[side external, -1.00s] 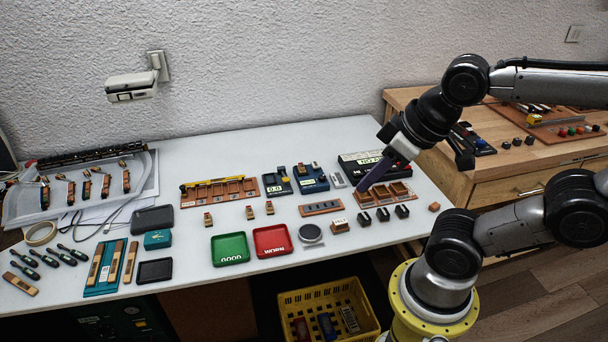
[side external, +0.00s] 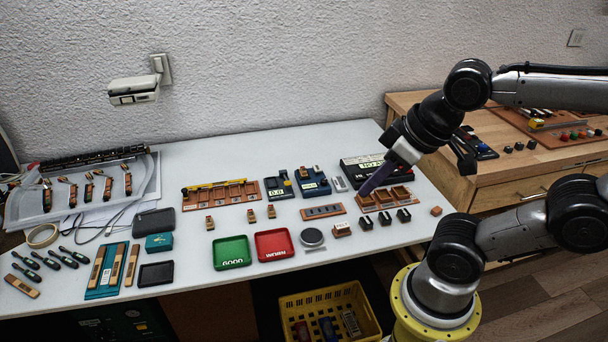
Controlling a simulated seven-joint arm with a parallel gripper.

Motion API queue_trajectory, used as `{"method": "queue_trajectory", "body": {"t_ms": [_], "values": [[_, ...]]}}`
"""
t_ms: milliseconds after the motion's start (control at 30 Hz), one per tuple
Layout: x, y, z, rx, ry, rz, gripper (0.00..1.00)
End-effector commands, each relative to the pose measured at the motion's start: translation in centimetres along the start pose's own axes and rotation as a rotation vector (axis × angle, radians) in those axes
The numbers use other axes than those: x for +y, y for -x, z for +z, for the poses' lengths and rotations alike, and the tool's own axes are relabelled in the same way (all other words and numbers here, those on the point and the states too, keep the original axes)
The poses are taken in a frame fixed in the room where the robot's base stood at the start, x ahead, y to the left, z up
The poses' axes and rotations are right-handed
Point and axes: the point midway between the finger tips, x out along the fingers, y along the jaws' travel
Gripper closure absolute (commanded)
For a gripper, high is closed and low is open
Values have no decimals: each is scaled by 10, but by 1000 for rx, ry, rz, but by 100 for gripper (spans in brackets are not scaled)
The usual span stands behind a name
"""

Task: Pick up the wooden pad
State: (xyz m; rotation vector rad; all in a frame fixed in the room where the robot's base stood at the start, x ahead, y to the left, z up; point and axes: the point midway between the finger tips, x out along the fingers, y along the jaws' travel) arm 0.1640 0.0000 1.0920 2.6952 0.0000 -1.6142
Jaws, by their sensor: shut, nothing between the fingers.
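I cannot tell for sure which piece is the wooden pad. A small plain wooden block (side external: 436,211) lies alone near the table's right edge, to the right of the brown compartment tray (side external: 366,207). Other small wooden pieces (side external: 252,216) stand mid-table. My gripper (side external: 364,192) points down and left, its purple fingers shut together with nothing between them. Its tips are at the tray's back left corner in the picture; whether they touch it I cannot tell. The small wooden block is apart from my gripper.
Several small black blocks (side external: 384,217) stand in front of the tray. A black labelled box (side external: 362,172) is behind it. A green tray (side external: 232,253) and a red tray (side external: 274,244) lie at the front. A yellow crate (side external: 328,313) is below.

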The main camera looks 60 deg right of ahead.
Motion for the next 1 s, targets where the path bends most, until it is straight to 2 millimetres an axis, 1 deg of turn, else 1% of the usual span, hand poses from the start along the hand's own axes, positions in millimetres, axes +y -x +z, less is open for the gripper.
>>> {"method": "queue_trajectory", "body": {"t_ms": [267, 367, 500, 833, 867, 967, 1000], "values": [[0, 0, 0, 0, 0, 0, 100], [0, 0, 0, 0, 0, 0, 84], [0, 0, 0, 0, 0, 0, 59], [0, 0, -1, 4, -14, 0, 57], [0, 1, -4, 14, -25, 1, 57], [1, 15, -30, 82, -52, 4, 57], [2, 19, -43, 99, -65, 6, 57]]}}
